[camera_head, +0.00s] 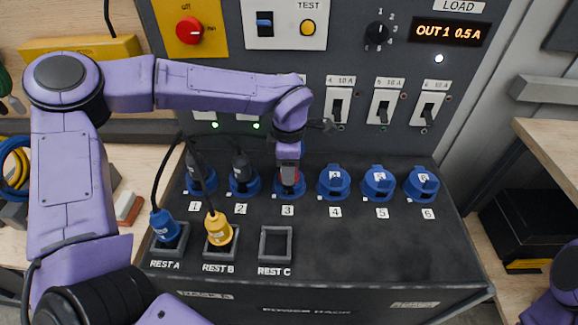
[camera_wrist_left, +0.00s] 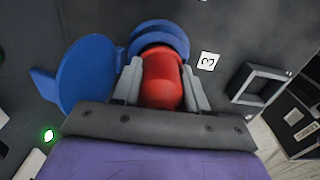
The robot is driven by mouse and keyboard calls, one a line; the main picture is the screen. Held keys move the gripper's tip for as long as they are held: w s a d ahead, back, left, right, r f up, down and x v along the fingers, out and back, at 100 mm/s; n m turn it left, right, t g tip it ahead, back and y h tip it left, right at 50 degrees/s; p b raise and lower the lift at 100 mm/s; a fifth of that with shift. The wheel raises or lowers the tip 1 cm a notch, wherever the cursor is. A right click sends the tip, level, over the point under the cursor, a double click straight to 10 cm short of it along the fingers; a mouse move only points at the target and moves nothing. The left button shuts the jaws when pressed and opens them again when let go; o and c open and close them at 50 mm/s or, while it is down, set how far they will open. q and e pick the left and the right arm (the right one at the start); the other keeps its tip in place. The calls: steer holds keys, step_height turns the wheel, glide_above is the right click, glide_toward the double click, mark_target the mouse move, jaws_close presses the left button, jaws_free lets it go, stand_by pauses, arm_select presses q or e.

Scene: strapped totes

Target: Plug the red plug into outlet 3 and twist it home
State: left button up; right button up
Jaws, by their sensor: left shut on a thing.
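The red plug (camera_wrist_left: 161,82) is between the two fingers of my left gripper (camera_wrist_left: 160,88), which is shut on it. The plug's front end meets the blue outlet 3 (camera_wrist_left: 158,38), whose round lid stands open beside it. In the head view the left gripper (camera_head: 289,168) is over outlet 3 (camera_head: 290,186), above the label 3, and mostly hides the red plug (camera_head: 291,175). I cannot tell how deep the plug sits or how far it is turned. Only a piece of my right arm shows at the lower right; its gripper is out of view.
Dark plugs stand in outlets 1 (camera_head: 200,182) and 2 (camera_head: 242,180). Outlets 4 (camera_head: 334,182), 5 (camera_head: 378,183) and 6 (camera_head: 422,184) have closed lids. A blue plug (camera_head: 164,225) is in REST A, a yellow plug (camera_head: 218,230) in REST B. REST C (camera_head: 276,244) is empty. The display (camera_head: 450,31) reads "OUT 1 0.5A".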

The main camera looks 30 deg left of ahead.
arm_select(q)
steer(key=shift+r+m+p, duration=0.15)
steer(key=shift+m+p, duration=0.95)
steer(key=shift+p, duration=1)
steer(key=shift+c, duration=0.5)
steer(key=shift+m, duration=0.3)
steer(key=shift+m+p, duration=0.9)
steer(key=shift+p, duration=0.7)
steer(key=shift+m+p, duration=0.3)
steer(key=shift+p, duration=0.15)
jaws_close()
steer(key=shift+f, duration=0.25)
